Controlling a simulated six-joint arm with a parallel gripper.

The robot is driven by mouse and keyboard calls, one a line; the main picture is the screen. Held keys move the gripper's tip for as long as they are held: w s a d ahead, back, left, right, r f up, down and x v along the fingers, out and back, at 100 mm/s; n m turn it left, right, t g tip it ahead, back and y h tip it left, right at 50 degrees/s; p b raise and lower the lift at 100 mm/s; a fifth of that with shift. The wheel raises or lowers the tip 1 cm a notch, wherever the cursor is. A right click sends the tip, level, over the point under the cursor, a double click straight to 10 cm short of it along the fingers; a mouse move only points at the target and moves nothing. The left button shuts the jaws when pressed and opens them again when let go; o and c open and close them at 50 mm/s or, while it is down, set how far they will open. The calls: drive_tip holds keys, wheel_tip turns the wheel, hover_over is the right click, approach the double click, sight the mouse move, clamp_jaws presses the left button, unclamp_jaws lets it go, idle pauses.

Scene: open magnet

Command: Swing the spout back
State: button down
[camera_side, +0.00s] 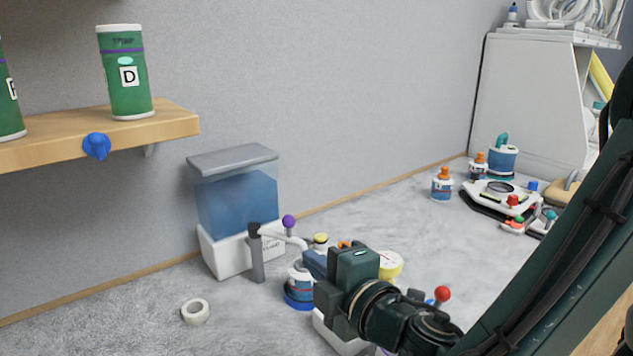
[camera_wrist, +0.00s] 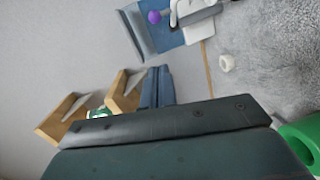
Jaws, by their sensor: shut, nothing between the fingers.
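The spout (camera_side: 285,238) is a pale bent pipe that reaches right from the top of a dark grey post (camera_side: 256,262). A purple ball knob (camera_side: 289,221) stands just above it and also shows in the wrist view (camera_wrist: 154,16). The tank (camera_side: 238,205), with blue liquid, a grey lid and a white base, stands behind the post. My gripper (camera_side: 309,259) is shut and empty, to the right of the spout's tip in the side view and apparently close. In the wrist view its blue fingers (camera_wrist: 158,85) are together, apart from the knob.
A white and blue jar (camera_side: 299,287) stands below the spout's tip, partly behind my gripper. A tape roll (camera_side: 195,311) lies in front of the tank. A wooden shelf (camera_side: 178,124) with green canisters is at left. Several bottles and a white device (camera_side: 500,196) stand at right.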

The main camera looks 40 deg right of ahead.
idle(0.4)
approach(288, 223)
drive_tip(key=w+a, duration=0.3)
drive_tip(key=w, duration=0.1)
drive_tip(key=shift+w+d+f, duration=0.25)
drive_tip(key=shift+w+d, duration=0.35)
drive_tip(key=shift+w, duration=0.1)
drive_tip(key=shift+w+d+f, duration=0.25)
drive_tip(key=shift+w+d, duration=0.35)
drive_tip(key=shift+w, duration=0.1)
drive_tip(key=shift+w+d, duration=0.1)
drive_tip(key=shift+d, duration=0.4)
drive_tip(key=w+d, duration=0.7)
drive_tip(key=d, duration=0.1)
drive_tip(key=shift+w, duration=0.35)
